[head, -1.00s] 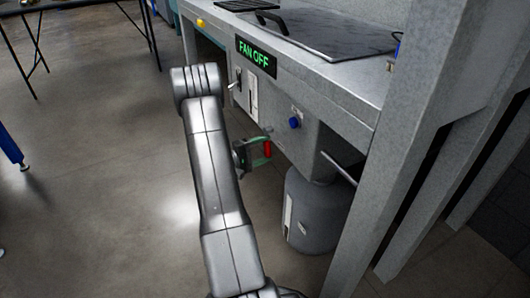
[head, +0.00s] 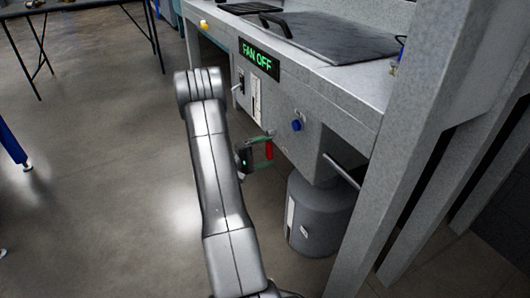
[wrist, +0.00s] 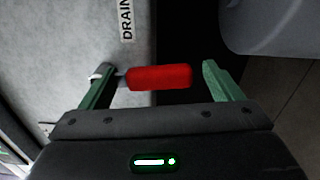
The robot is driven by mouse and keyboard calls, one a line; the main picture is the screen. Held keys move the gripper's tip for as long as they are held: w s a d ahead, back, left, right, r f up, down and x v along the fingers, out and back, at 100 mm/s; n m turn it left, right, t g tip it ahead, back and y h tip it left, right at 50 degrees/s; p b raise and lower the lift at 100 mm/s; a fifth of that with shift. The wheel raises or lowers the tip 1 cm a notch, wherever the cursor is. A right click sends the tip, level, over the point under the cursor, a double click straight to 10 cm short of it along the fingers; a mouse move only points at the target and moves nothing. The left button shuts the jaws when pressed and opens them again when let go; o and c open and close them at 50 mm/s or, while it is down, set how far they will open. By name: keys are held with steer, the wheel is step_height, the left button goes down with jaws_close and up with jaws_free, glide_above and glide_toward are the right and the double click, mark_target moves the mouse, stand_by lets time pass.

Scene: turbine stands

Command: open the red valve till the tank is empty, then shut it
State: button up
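The red valve handle (wrist: 160,77) lies sideways in the wrist view, on a short stem coming from the grey panel with the DRAIN label (wrist: 126,20). My gripper (wrist: 160,84) is open. One green finger is near the stem end of the handle and the other is past its free end, with a gap there. In the head view the red handle (head: 269,151) shows beside my gripper (head: 262,153), below the bench front. A grey cylindrical tank (head: 322,215) with a pale strip stands below at the right. I cannot read any level.
The bench front carries a green FAN OFF display (head: 258,59), a blue knob (head: 296,126) and a yellow button (head: 204,24). A thick grey post (head: 400,150) stands at the right. The floor (head: 110,180) on the left is mostly clear.

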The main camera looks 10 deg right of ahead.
steer(key=p+v, duration=0.3)
steer(key=v, duration=1.1)
steer(key=shift+p, duration=0.4)
steer(key=shift+d, duration=0.15)
steer(key=b+x, duration=0.3)
steer(key=x, duration=1)
steer(key=shift+w+d+b, duration=0.15)
steer(key=shift+d+b, duration=0.2)
steer(key=shift+b, duration=0.05)
steer(key=shift+a, duration=0.1)
